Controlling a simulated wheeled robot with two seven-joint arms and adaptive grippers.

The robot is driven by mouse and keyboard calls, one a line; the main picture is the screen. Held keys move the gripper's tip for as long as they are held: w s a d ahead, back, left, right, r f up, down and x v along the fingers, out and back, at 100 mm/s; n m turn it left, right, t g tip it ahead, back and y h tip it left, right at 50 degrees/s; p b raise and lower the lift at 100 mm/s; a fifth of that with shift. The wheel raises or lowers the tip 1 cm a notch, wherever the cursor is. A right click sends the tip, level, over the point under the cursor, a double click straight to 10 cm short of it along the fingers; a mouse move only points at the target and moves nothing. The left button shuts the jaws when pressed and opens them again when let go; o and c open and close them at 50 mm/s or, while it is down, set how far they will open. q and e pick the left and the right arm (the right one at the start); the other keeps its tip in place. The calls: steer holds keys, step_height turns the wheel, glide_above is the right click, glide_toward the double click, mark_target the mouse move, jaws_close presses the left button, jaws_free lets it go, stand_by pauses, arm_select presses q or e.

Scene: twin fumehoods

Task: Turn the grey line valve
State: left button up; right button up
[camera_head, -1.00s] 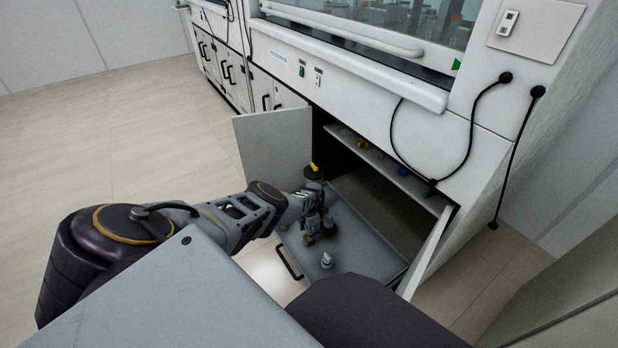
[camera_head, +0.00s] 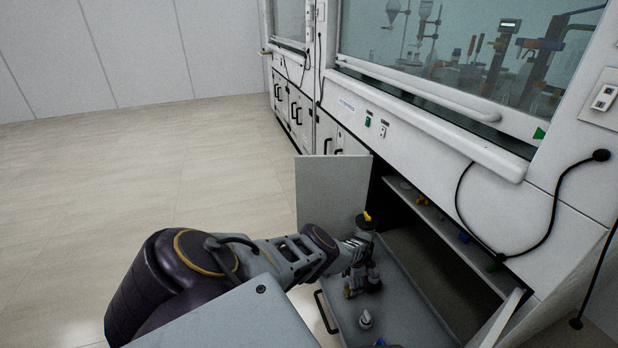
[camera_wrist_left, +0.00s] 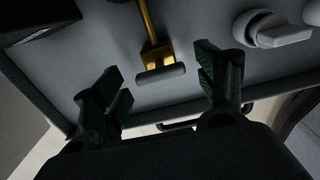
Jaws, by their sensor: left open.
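In the left wrist view a grey T-shaped handle (camera_wrist_left: 160,74) sits on a brass stem between the fingers of my open left gripper (camera_wrist_left: 162,88). I see no contact between the fingers and the handle. A pale grey knob (camera_wrist_left: 275,30) stands to the right of the fingers. In the head view my left gripper (camera_head: 362,280) reaches down over the grey tray (camera_head: 405,318) in the open cabinet, and its fingers are too small to make out. A pale grey fitting (camera_head: 366,319) stands on the tray nearer to me. No label tells which is the grey line valve.
An open cabinet door (camera_head: 333,190) stands left of my left gripper. A shelf (camera_head: 440,222) above the tray holds small fittings, among them a yellow one (camera_head: 421,200) and a blue one (camera_head: 463,237). A black cable (camera_head: 460,205) hangs at the right. The floor at left is clear.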

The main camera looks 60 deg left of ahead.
arm_select(q)
steer(key=shift+n, duration=0.6)
arm_select(e)
steer(key=shift+w, duration=0.1)
